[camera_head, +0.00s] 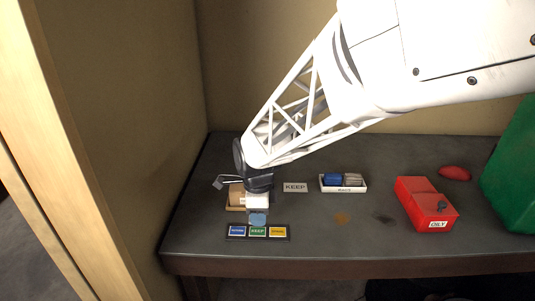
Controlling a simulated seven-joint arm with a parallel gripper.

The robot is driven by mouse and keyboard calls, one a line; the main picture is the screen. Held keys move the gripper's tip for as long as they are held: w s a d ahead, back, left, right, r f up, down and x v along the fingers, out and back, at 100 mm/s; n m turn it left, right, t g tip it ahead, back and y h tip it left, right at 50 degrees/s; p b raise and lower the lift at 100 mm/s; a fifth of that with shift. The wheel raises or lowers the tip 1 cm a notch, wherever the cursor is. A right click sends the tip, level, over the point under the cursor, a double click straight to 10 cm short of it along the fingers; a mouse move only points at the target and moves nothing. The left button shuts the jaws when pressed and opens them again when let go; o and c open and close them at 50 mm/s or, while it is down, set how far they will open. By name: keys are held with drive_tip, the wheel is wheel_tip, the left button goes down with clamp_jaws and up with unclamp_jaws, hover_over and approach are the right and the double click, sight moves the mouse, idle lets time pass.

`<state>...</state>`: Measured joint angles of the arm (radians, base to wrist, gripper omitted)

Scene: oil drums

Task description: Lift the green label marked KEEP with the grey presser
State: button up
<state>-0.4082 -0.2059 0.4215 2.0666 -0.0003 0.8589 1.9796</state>
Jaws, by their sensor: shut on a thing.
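The green label marked KEEP (258,231) lies in the middle of a dark strip tray (230,238), between a blue label (237,231) and a yellow one (278,232). My gripper (257,199) points down just behind this tray, shut on what looks like the grey presser (258,219). The presser's blue-grey lower end shows below a pale block at the fingers. In the picture it sits just above the green label, and I see no contact. Its height over the table is hard to tell. The fingers hide its upper part.
A tan wooden tray (235,207) is partly hidden behind my gripper. A KEEP plate (295,187) and a white rack (344,189) with blue and grey pieces stand to the right. A red box (427,204), a red lump (454,173) and a green container (515,165) stand farther right.

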sight(259, 231)
drive_tip(key=shift+f, duration=1.55)
drive_tip(key=shift+f, duration=0.65)
idle(1.8)
drive_tip(key=shift+r, duration=0.15)
drive_tip(key=shift+r, duration=3.45)
